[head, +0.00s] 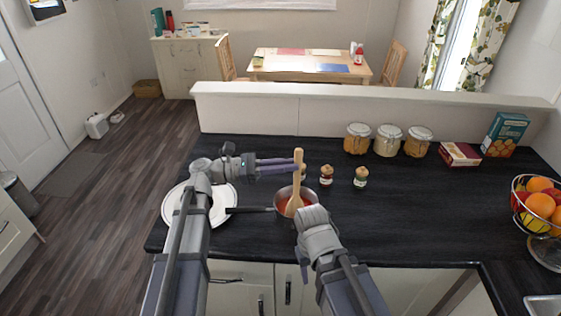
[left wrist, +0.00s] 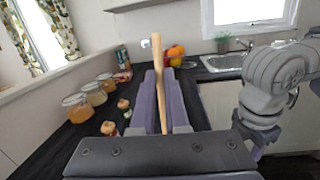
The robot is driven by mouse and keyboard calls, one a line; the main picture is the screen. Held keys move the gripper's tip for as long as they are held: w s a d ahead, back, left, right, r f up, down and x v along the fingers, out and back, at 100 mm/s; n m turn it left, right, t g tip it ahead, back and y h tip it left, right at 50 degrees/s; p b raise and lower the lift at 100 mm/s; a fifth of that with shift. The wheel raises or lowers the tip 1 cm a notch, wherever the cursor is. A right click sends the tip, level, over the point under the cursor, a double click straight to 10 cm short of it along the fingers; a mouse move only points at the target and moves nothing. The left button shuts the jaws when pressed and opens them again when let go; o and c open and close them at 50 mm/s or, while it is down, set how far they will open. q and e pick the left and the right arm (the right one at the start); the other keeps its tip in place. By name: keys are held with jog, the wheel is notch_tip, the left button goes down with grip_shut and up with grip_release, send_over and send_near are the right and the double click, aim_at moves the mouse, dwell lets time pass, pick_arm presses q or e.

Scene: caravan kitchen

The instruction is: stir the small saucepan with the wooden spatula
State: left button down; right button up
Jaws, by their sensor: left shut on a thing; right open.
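The small saucepan (head: 281,217) stands on the dark counter with red sauce in it, its dark handle pointing left. The wooden spatula (head: 297,180) stands nearly upright with its lower end in the sauce. My left gripper (head: 294,165) reaches in from the left with its purple fingers shut on the spatula above the pan. In the left wrist view the pale spatula handle (left wrist: 159,80) rises between those fingers. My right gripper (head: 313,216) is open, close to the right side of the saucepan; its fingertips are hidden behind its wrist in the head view.
A white plate (head: 227,204) lies left of the pan, partly behind my left arm. Two small spice jars (head: 326,175) (head: 361,177) stand right of the spatula. Larger jars (head: 388,140), boxes (head: 461,154) and a fruit basket (head: 538,207) stand farther right. The counter's right middle is clear.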

pick_arm(q)
jog(key=shift+w+d, duration=0.2)
jog(key=shift+d, duration=0.35)
jog(key=shift+w+d, duration=0.2)
jog(key=shift+d, duration=0.35)
jog(key=shift+w+d, duration=0.25)
jog(key=shift+w, duration=0.3)
jog(key=shift+w+d, duration=0.2)
jog(key=shift+w, duration=0.3)
jog(key=shift+s+a, duration=1.3)
jog(key=shift+a, duration=1.05)
notch_tip(320, 180, up, 11)
jog(key=w+d+p, duration=0.2)
jog(key=p, duration=0.9)
jog(key=shift+w, duration=0.25)
